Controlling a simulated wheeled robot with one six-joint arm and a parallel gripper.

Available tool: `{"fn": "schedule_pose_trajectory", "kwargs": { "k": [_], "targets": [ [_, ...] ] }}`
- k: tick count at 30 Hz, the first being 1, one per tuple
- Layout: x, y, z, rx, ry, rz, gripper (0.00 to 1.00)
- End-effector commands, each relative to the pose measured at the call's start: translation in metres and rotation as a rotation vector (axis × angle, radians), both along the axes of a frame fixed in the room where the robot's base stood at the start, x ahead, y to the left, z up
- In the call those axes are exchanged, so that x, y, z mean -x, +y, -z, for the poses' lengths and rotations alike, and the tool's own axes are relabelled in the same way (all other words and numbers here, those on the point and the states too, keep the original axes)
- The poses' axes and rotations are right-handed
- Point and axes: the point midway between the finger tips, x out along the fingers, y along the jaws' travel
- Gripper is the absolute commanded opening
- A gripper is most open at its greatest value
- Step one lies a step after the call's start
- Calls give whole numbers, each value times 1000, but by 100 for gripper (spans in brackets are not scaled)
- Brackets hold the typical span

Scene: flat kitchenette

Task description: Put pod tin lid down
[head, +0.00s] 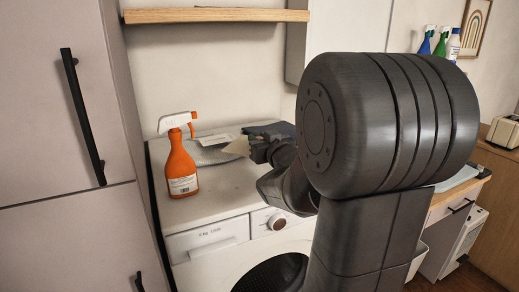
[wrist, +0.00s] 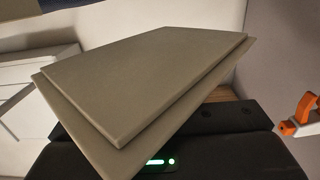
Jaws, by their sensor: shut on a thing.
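The pod tin lid is a flat, beige-grey, two-layered slab (wrist: 140,85) that fills the middle of the wrist view, tilted. In the head view a small part of the lid (head: 238,146) shows at the left end of my gripper (head: 257,151). My gripper is shut on the lid and holds it over the top of the white washing machine. In the wrist view the dark gripper body (wrist: 165,158) shows below the lid. The lid hides the fingertips there. I cannot make out the tin itself.
An orange spray bottle (head: 181,165) stands on the machine top (head: 215,200) to the left; its trigger head (wrist: 299,118) shows in the wrist view. A grey flat tray (head: 205,157) lies behind the lid. A wooden shelf (head: 215,15) is above. The front machine top is clear.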

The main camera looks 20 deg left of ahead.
Motion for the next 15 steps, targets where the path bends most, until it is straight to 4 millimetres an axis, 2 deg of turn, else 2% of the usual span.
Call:
{"fn": "schedule_pose_trajectory", "kwargs": {
  "k": [3,5,15],
  "targets": [
    [0,1,19,3,4,-1,1],
    [0,0,25,1,4,-1,1],
    [0,0,29,0,0,0,1]
  ]
}}
